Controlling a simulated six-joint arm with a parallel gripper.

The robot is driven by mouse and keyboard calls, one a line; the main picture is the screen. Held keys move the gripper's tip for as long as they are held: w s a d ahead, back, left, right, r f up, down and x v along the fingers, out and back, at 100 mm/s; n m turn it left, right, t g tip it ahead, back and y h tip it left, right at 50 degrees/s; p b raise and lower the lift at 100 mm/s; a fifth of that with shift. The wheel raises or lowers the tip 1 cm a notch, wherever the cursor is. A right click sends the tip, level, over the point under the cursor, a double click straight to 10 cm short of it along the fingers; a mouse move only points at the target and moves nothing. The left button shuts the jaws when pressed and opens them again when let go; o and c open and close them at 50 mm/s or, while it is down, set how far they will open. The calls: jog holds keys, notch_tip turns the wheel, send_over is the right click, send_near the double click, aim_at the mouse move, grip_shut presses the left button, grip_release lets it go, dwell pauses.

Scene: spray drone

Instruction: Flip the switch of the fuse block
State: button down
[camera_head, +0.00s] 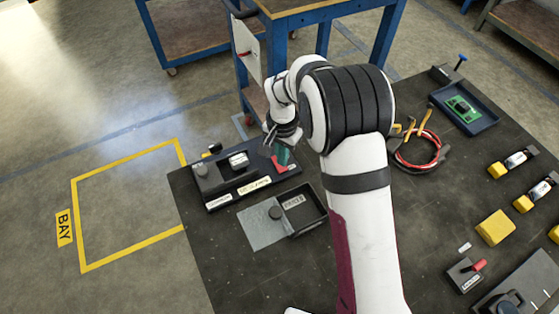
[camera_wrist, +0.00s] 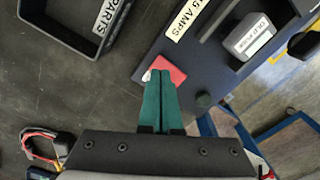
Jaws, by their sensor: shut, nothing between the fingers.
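The fuse block (camera_head: 225,182) is a long dark block with pale labels at the far left corner of the table. It also shows in the wrist view (camera_wrist: 146,66), with an AMPS label and a grey labelled fuse (camera_wrist: 250,38). Its red switch (camera_head: 278,166) is at the block's right end; in the wrist view the red switch (camera_wrist: 172,70) lies right at my fingertips and is partly hidden by them. My gripper (camera_head: 284,153) has teal fingers, shut together and empty. It points down at the switch. I cannot tell whether the fingers touch it.
An open black parts tray (camera_head: 303,222) stands close in front of the block, beside a grey plate (camera_head: 258,228). Red cable and pliers (camera_head: 418,148) lie right of my arm. A small block with a red lever (camera_head: 467,274) is at lower right. A blue-legged table (camera_head: 325,35) stands behind.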

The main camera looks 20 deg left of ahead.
aim_at(282, 168)
jog(key=shift+r, duration=2.6)
jog(key=s+d+r+m+y, duration=0.1)
jog(key=s+d+r+m, duration=0.1)
jog(key=s+d+r, duration=1.25)
jog(key=s+d+f, duration=0.2)
jog(key=s+d, duration=0.3)
jog(key=s, duration=0.6)
jog(key=shift+s+f+m+y, duration=0.15)
jog(key=shift+f+m+y, duration=0.15)
jog(key=shift+f+y, duration=0.1)
